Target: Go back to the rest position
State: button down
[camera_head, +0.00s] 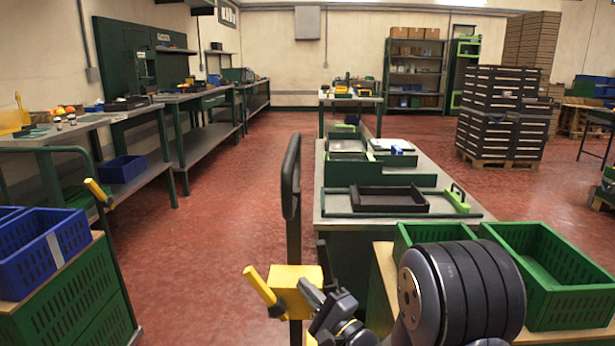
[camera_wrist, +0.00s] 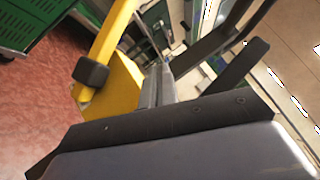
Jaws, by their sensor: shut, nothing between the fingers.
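My gripper (camera_head: 312,292) is low in the middle of the head view, in front of a yellow block (camera_head: 294,290) with a yellow handle. In the wrist view my gripper's grey fingers (camera_wrist: 156,84) are close together, with nothing seen between them. The yellow block (camera_wrist: 122,82) is just beyond them there. I cannot tell whether the fingers touch it. My arm's dark rounded link fills the lower middle of the head view and hides part of the green crates behind it.
Green crates (camera_head: 562,314) stand at the lower right. A blue crate (camera_head: 40,262) stands on a green cart at the left. A workbench (camera_head: 335,205) with a black tray (camera_head: 390,199) lies ahead. Open red floor (camera_head: 225,225) runs between the benches. Small orange items (camera_head: 62,110) lie on the far left bench.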

jog(key=shift+m+t, duration=0.6)
jog(key=shift+m, duration=0.1)
jog(key=shift+w+f+b+v, duration=0.1)
jog(key=shift+b+v, duration=0.05)
jog(key=shift+v, duration=0.55)
jog(key=shift+w+f+b+v, duration=0.1)
jog(key=shift+f+b+v, duration=0.1)
jog(key=shift+v, duration=0.5)
jog(key=shift+w+f+b+v, duration=0.1)
jog(key=shift+b+v, duration=0.05)
jog(key=shift+v, duration=0.55)
jog(key=shift+d+r, duration=0.1)
jog(key=shift+d, duration=0.05)
